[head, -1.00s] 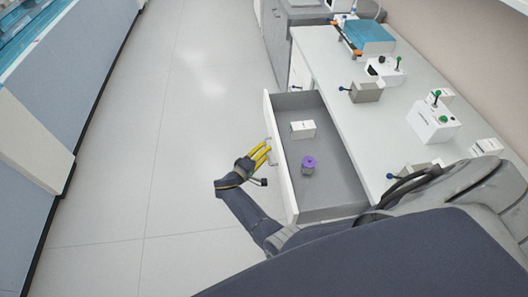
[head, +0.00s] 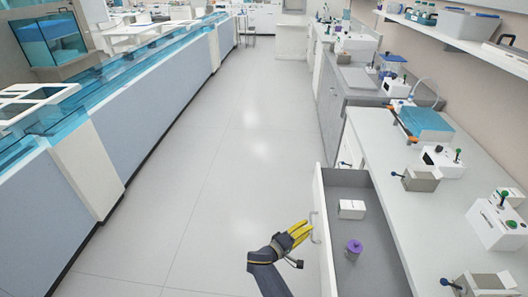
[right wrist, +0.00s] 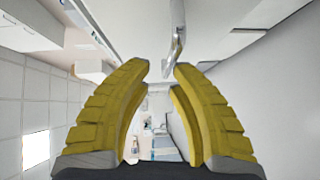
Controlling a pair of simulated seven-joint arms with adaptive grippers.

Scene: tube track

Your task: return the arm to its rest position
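My right gripper (head: 303,231) has yellow fingers and is beside the pulled-out drawer (head: 321,235), on its front side. In the right wrist view the two fingers of this gripper (right wrist: 160,68) stand apart with nothing between them. The drawer's metal handle (head: 315,228) is close to the fingertips; in the wrist view the handle (right wrist: 178,42) shows just past them. I cannot tell whether they touch. My left gripper is not in view.
The open drawer holds a white box (head: 351,209) and a purple-topped item (head: 354,247). The white counter (head: 385,150) carries several devices and a blue-topped unit (head: 426,124). The floor (head: 225,170) left of the gripper is clear, up to the long blue-grey bench (head: 150,125).

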